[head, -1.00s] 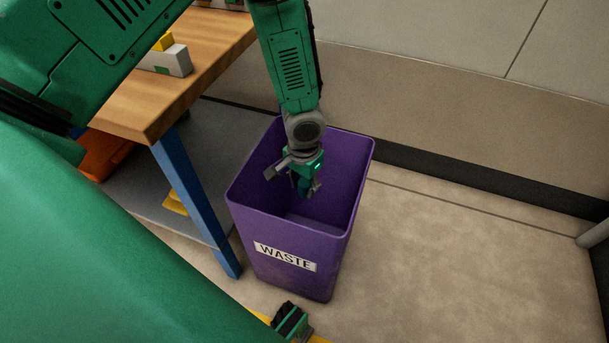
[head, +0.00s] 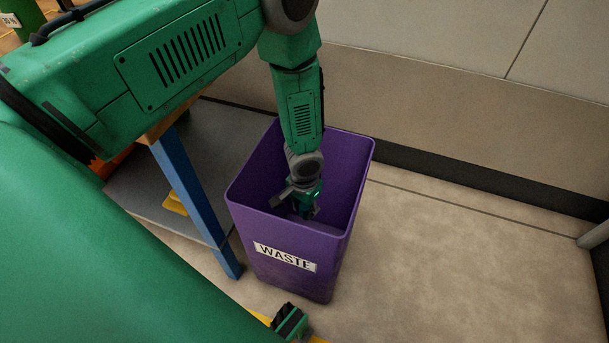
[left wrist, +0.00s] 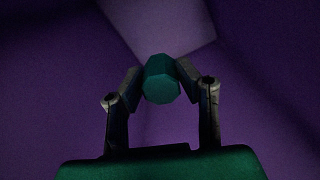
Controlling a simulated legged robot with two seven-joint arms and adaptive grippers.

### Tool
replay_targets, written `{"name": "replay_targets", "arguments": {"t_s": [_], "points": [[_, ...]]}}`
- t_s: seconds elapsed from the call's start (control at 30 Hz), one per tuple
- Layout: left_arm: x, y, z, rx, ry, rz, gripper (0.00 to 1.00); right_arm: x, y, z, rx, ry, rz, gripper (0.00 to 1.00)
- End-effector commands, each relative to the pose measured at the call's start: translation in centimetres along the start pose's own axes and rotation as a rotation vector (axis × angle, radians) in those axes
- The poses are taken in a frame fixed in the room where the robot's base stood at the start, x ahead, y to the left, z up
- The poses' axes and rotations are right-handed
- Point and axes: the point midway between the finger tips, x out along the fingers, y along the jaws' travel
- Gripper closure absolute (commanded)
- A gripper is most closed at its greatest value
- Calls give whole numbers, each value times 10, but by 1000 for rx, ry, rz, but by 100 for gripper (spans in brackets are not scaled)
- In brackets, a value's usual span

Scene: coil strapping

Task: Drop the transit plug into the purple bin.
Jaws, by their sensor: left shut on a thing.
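The purple bin (head: 290,232), labelled WASTE, stands on the floor beside the workbench. My left gripper (head: 305,212) is down inside the bin's opening, below the rim. In the left wrist view my left gripper (left wrist: 160,82) is shut on a teal-green faceted plug, the transit plug (left wrist: 161,80), with one finger on each side of it. The bin's purple walls (left wrist: 60,80) surround it, and a paler patch of the bin's bottom shows beyond. In the head view the plug is hard to tell from the dark gripper.
A workbench with a blue leg (head: 190,195) and a grey lower shelf (head: 140,190) stands close to the bin's left. A wall with a dark base strip (head: 470,183) runs behind. The floor (head: 450,270) to the right is clear.

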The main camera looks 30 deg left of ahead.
Motion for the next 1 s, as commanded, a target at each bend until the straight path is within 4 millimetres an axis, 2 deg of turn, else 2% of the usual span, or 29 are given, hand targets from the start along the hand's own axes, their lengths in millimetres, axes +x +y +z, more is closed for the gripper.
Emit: {"name": "replay_targets", "arguments": {"t_s": [1.0], "points": [[103,0,0,0,0,1,100,1,0,0,0,0,0,17]]}}
